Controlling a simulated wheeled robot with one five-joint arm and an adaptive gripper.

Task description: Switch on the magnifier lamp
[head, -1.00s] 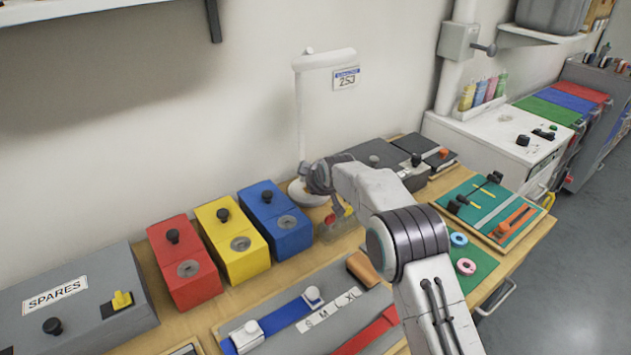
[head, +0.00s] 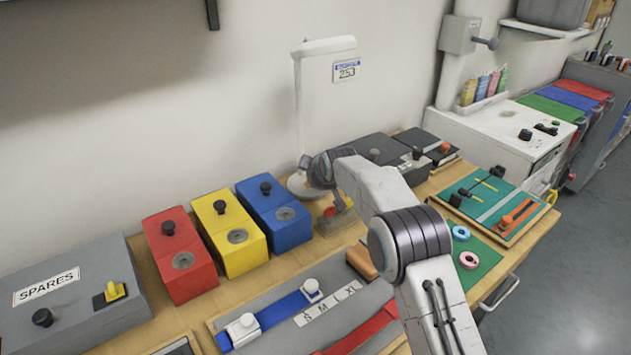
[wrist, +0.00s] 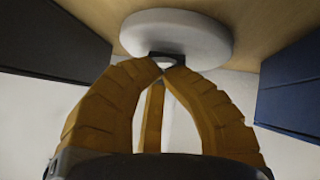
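The white magnifier lamp (head: 299,110) stands against the wall, with a slim post, a long head at the top and a round base (head: 298,188). The base also shows in the wrist view (wrist: 185,25), with a small dark part (wrist: 178,55) at its edge that may be the switch. My gripper (wrist: 170,70) has yellow-brown fingers whose tips come together, shut, right in front of this dark part. I cannot tell whether they touch it. I see nothing clearly held. In the head view my own wrist hides part of the base and the fingers.
Blue (head: 274,215), yellow (head: 230,235) and red (head: 180,256) boxes stand left of the base. A small item with red and yellow parts (head: 330,211) lies close by at the right. Dark grey cases (head: 372,148) stand further right. A grey mat with a blue strap lies in front.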

